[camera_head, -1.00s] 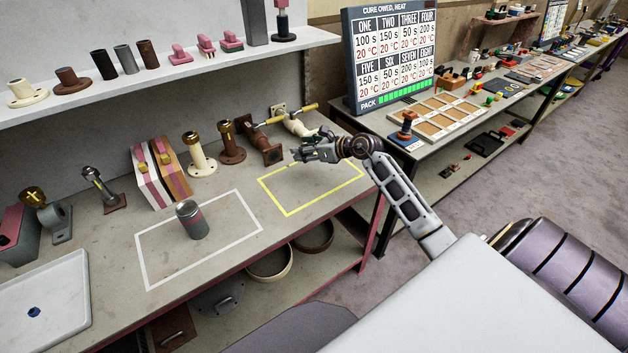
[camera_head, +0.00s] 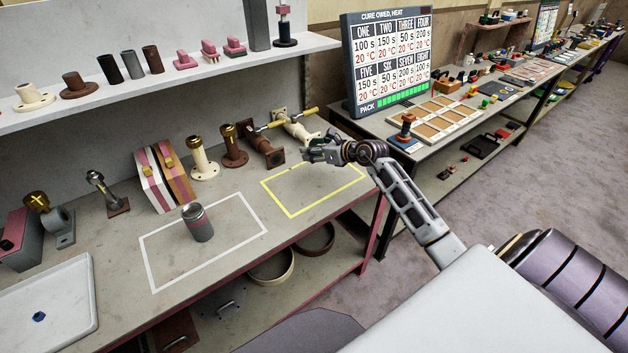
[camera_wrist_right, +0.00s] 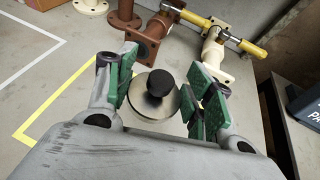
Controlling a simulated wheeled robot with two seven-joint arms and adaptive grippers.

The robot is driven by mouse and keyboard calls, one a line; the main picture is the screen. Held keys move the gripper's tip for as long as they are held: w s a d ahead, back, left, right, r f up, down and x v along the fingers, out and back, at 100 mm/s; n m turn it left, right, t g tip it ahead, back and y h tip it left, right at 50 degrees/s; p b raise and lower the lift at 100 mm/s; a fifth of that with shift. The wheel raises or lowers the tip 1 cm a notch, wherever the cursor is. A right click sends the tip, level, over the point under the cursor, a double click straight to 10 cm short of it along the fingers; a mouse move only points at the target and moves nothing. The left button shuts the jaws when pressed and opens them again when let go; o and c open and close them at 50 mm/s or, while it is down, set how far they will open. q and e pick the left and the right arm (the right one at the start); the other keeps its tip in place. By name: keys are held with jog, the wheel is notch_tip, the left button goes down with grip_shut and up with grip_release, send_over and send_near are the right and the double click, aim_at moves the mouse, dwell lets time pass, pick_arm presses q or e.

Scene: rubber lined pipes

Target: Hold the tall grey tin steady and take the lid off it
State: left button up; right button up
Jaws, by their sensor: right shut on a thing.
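The tall grey tin (camera_head: 198,225), with a pinkish band, stands upright inside the white outline on the bench. Its top looks rimmed, but is too small to read clearly. In the right wrist view a round grey lid with a black knob (camera_wrist_right: 160,84) sits between the green finger pads of my right gripper (camera_wrist_right: 162,92), which is shut on it. In the head view my right gripper (camera_head: 308,151) is at the far edge of the yellow outline, well to the right of the tin and apart from it. My left gripper is out of view, and nothing holds the tin.
Flanged pipes (camera_head: 234,146) and a pipe with a yellow-handled tool (camera_head: 290,122) stand at the back, close beyond my right gripper. A striped block (camera_head: 165,178) stands behind the tin. A white tray (camera_head: 60,318) is at the left. The yellow outline's inside (camera_head: 312,190) is clear.

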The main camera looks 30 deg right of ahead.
dwell(0.5)
send_over(314, 179)
jog(key=shift+f, duration=3.05)
notch_tip(314, 179, down, 2)
jog(key=shift+f, duration=0.8)
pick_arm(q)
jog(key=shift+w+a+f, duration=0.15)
pick_arm(e)
jog(key=shift+f, duration=0.1)
pick_arm(q)
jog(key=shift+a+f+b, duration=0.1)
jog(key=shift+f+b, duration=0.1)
jog(key=shift+b, duration=0.2)
pick_arm(e)
jog(key=shift+f, duration=0.3)
